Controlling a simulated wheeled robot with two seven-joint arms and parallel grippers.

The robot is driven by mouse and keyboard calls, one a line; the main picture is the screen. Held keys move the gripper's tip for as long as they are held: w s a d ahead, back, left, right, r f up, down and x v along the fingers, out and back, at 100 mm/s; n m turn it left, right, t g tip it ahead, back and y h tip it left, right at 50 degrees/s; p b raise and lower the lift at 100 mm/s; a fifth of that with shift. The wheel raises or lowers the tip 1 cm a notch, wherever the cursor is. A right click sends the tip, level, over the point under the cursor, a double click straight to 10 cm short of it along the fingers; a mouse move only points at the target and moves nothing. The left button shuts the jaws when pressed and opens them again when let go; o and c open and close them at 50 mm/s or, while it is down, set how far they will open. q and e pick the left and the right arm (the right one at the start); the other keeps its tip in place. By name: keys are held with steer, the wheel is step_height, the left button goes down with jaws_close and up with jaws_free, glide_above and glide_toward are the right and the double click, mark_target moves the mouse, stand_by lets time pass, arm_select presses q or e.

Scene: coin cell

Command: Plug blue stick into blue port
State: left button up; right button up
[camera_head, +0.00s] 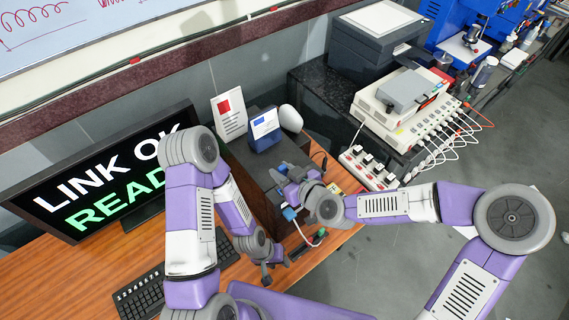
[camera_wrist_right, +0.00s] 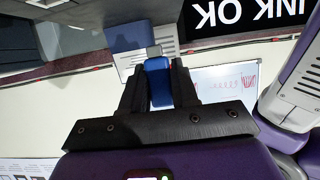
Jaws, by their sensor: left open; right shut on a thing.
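The blue stick (camera_wrist_right: 158,85) with a silver end is between the two dark fingers of my right gripper (camera_wrist_right: 160,88), its silver end pointing away from the palm. In the head view my right gripper (camera_head: 283,182) is beside the dark box on the desk, and the stick is too small there to make out clearly. A small blue piece (camera_head: 289,213) shows just below that gripper; I cannot tell whether it is the blue port. My left gripper (camera_head: 275,274) is open and empty, low over the desk's front edge.
A dark box (camera_head: 246,160) carries a blue box (camera_head: 265,132) with a white label. A monitor (camera_head: 110,180) and keyboard (camera_head: 150,293) are at the left. A cable with a green end (camera_head: 321,233) lies near the desk edge. White equipment (camera_head: 405,110) stands on the right bench.

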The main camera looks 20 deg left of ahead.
arm_select(q)
steer(key=shift+f+b, duration=1.9)
steer(key=shift+f, duration=0.05)
arm_select(e)
steer(key=shift+w+f, duration=0.1)
steer(key=shift+f, duration=2.8)
arm_select(q)
steer(key=shift+f+b, duration=0.8)
arm_select(e)
steer(key=shift+d, duration=0.1)
arm_select(q)
steer(key=shift+f+b, duration=0.6)
arm_select(e)
steer(key=shift+f, duration=0.55)
steer(key=o, duration=1.1)
steer(key=shift+d+r, duration=0.1)
arm_select(q)
steer(key=shift+r, duration=0.3)
arm_select(e)
steer(key=v, duration=0.7)
steer(key=shift+s+d+r, duration=0.1)
steer(key=shift+s, duration=0.15)
